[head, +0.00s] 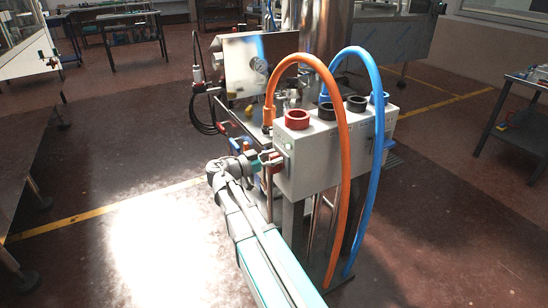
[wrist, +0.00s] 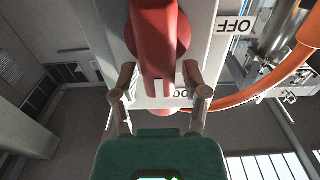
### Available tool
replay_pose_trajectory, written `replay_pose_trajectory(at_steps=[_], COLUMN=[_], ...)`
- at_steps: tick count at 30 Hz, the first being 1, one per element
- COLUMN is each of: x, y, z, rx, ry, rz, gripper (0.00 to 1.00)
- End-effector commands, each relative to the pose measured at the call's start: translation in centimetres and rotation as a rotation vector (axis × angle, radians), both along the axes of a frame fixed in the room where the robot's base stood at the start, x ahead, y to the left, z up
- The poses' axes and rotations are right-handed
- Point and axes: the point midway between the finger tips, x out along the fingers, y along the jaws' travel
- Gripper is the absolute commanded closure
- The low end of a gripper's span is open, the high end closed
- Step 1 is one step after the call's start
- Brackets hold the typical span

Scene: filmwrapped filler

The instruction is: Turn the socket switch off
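The red socket switch (wrist: 158,45) has a round base and a lever, and fills the upper middle of the wrist view. It sits on the end face of the grey box; in the head view its red part (head: 274,161) shows small beside my gripper (head: 262,163). An upside-down OFF label (wrist: 236,25) lies right of the switch. A second label (wrist: 182,93) below is partly hidden by the lever and finger. In the wrist view my gripper (wrist: 160,85) has one finger on each side of the lever, apparently with narrow gaps; contact is hard to judge.
A metal tank and panel (head: 258,62) stand behind. Floor lies open at left and right.

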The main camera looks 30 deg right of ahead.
Motion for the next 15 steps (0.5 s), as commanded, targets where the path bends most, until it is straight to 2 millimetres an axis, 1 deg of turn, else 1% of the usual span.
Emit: replay_pose_trajectory(at_steps=[1, 5, 6, 7, 8, 15], x=[-0.01, -0.01, -0.01, -0.01, -0.01, 0.02], y=[0.01, 0.01, 0.01, 0.01, 0.01, 0.00], z=[0.00, 0.00, 0.00, 0.00, 0.00, 0.00], rx=[0.000, 0.000, 0.000, 0.000, 0.000, 0.000], ry=[0.000, 0.000, 0.000, 0.000, 0.000, 0.005], rz=[0.000, 0.000, 0.000, 0.000, 0.000, 0.000], gripper=[0.59, 0.83, 0.91, 0.96, 1.00, 1.00])
